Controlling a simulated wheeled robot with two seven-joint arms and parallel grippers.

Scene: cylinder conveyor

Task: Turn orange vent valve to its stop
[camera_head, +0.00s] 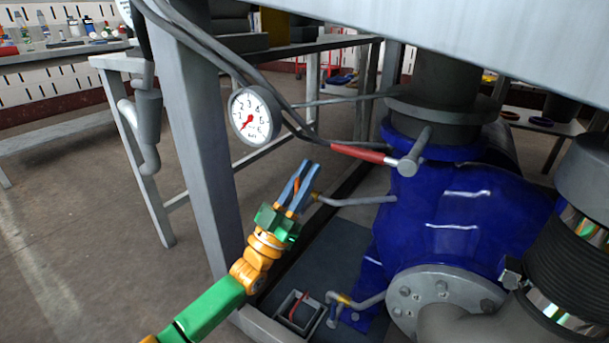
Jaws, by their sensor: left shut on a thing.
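My left gripper (310,167) has green and orange links and two blue fingers that point up and to the right. It is shut on the orange vent valve (296,186), of which only a thin orange strip shows between the fingers. The rest of the valve is hidden by the fingers. Just right of the fingers, a thin grey pipe (355,201) with a brass end runs to the blue pump body (465,215). My right gripper is not in view.
A round pressure gauge (255,115) and dark cables hang at the upper left, near a grey post (200,140). A small open box (298,312) is below. Open floor lies left.

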